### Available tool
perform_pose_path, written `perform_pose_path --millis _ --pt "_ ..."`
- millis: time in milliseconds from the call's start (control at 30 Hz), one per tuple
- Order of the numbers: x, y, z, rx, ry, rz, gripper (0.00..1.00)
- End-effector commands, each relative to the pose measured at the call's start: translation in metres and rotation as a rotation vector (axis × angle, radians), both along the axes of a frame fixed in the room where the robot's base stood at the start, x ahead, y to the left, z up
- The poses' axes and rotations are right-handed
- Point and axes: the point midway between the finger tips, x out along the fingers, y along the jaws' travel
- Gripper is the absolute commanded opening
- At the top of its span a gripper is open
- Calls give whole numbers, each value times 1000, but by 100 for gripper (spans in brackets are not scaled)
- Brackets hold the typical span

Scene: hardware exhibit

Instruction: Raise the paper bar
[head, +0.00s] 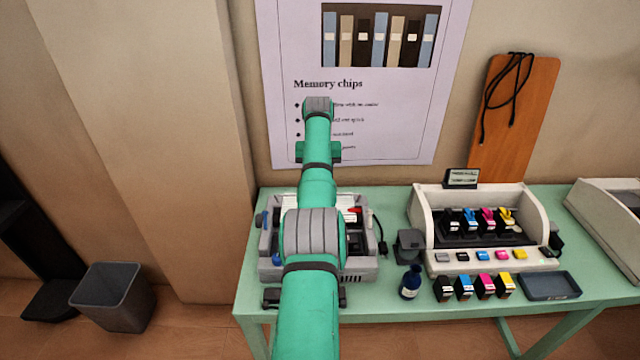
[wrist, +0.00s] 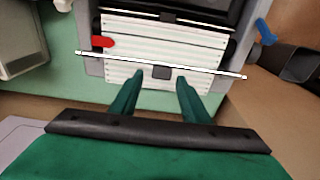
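The paper bar (wrist: 205,69) is a thin pale rod across the grey machine in the wrist view, with a small dark block (wrist: 161,72) at its middle. It lies over a white ribbed surface (wrist: 165,40). My gripper (wrist: 161,82) is open and empty, with its two green fingers apart on either side of the dark block, close to the bar. I cannot tell whether they touch it. In the head view, my arm covers much of the grey machine (head: 361,264) and hides the gripper and most of the bar.
The machine has a red lever (wrist: 103,42) and a blue lever (wrist: 265,32). On the green table (head: 385,315), a cartridge printer (head: 424,212), a dark blue bottle (head: 410,283), several ink cartridges (head: 465,288) and a dark tray (head: 549,286) stand right of it. A bin (head: 112,297) stands on the floor.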

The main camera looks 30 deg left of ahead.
Motion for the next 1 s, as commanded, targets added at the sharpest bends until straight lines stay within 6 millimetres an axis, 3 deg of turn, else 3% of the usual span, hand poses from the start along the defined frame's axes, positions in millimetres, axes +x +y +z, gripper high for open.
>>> perform_pose_path --millis 267,700,1000 --pt "-1 0 7 1 2 0 42" --pt "-6 -2 83 1 0 2 42" --pt "-8 -2 106 0 1 4 42"
